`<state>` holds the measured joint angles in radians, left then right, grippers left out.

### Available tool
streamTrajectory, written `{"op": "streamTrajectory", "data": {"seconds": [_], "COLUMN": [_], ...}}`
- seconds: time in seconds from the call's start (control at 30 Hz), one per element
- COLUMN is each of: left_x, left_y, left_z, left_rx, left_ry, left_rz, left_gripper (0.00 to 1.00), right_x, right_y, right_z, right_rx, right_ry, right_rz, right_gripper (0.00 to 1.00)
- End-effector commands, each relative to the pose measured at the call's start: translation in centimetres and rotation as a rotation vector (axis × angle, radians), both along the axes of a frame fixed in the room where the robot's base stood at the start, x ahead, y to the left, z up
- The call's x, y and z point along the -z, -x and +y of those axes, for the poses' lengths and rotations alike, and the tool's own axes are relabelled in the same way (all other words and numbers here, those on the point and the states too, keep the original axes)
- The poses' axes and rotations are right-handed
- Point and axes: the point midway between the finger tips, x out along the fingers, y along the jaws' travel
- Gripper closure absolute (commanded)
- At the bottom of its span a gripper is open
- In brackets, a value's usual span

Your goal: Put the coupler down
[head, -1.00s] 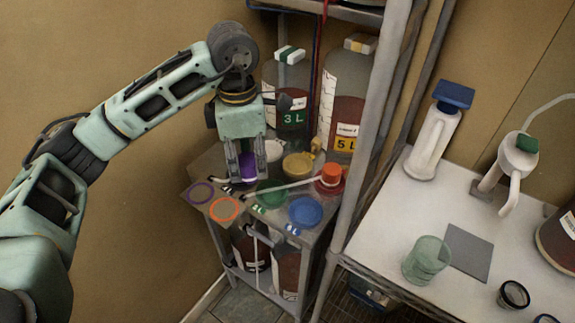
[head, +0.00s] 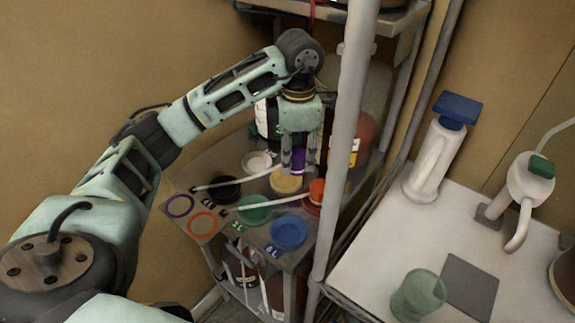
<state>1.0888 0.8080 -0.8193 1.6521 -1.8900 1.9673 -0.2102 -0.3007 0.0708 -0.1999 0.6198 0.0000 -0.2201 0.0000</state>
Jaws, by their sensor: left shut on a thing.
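My left gripper (head: 299,168) reaches over the cart from the left, fingers pointing down. It is shut on a small purple piece, which looks like the coupler (head: 298,160). The fingers partly cover it. The gripper is just behind the yellow lid (head: 286,182) in the picture; I cannot tell whether the purple piece touches anything below. A purple ring mark (head: 178,206) and an orange ring mark (head: 203,223) lie on the top (head: 190,185) at its left, both empty. My right gripper is not in view.
Black (head: 224,189), green (head: 254,210), blue (head: 289,232) and white (head: 257,161) lids and a red-orange piece (head: 317,188) crowd the top, with pale tubes across it. A metal post (head: 345,130) stands close on the right. Large bottles stand behind the gripper.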

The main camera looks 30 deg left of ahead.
Motion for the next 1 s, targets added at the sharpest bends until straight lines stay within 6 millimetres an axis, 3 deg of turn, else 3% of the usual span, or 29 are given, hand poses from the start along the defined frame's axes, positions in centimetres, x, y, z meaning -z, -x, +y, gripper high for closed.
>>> {"op": "streamTrajectory", "data": {"seconds": [0.1,0.23,0.6,0.97,1.0], "left_x": [1.0,1.8,5.8,6.3,6.3], "left_y": [-0.1,-0.2,-0.2,-0.3,-0.3], "left_z": [2.2,3.2,3.3,3.3,3.3], "left_rx": [-0.003,0.000,0.001,0.002,0.002], "left_ry": [-0.001,-0.001,0.000,0.000,0.000], "left_rz": [0.002,0.001,0.000,-0.001,-0.001], "left_gripper": [0.98,0.98,0.98,0.98,0.66], "right_x": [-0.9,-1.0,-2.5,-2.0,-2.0], "right_y": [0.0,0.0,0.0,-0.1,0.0], "right_z": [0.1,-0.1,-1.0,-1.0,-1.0], "right_rx": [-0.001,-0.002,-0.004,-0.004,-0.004], "right_ry": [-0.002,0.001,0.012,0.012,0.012], "right_rz": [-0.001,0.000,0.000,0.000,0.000], "right_gripper": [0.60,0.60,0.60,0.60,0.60]}}
